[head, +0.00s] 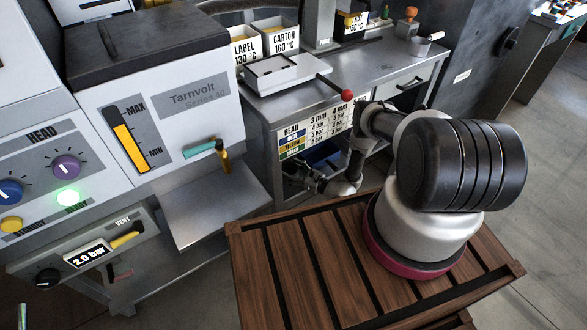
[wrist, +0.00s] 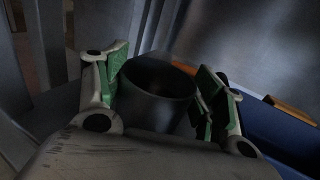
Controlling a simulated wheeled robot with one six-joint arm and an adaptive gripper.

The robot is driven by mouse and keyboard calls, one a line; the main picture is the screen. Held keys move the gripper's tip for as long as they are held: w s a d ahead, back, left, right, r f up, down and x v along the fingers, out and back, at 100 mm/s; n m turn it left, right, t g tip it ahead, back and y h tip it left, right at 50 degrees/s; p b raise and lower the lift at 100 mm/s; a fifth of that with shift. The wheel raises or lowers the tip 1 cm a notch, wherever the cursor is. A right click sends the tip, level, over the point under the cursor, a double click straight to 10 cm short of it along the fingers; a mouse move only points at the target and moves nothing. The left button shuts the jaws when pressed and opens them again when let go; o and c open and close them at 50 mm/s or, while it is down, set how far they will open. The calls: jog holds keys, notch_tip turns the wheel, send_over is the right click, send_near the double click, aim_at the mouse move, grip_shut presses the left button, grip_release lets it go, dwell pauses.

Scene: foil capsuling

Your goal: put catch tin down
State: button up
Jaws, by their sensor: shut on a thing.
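The catch tin (wrist: 155,104) is a dark grey, open-topped round tin in the wrist view. My gripper (wrist: 162,76) has its green-padded fingers on both sides of the tin and is shut on it. The tin's mouth faces up and its inside is dark and looks empty. In the head view my gripper is small, low in front of the bench's lower opening, and partly hidden. I cannot make out the tin there, nor whether its base touches a surface.
A steel bench (head: 388,72) carries label and carton bins (head: 279,38) and a red-knobbed lever (head: 346,95). A blue thing (head: 326,153) sits below it; a blue surface (wrist: 284,146) also shows beside my gripper. The Tarnvolt machine (head: 150,95) with a steel shelf (head: 215,205) stands left.

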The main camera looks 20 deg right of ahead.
jog(key=o, duration=0.8)
jog(key=shift+f, duration=0.15)
jog(key=shift+o, duration=0.2)
jog(key=shift+r, duration=0.2)
jog(key=v, duration=1.2)
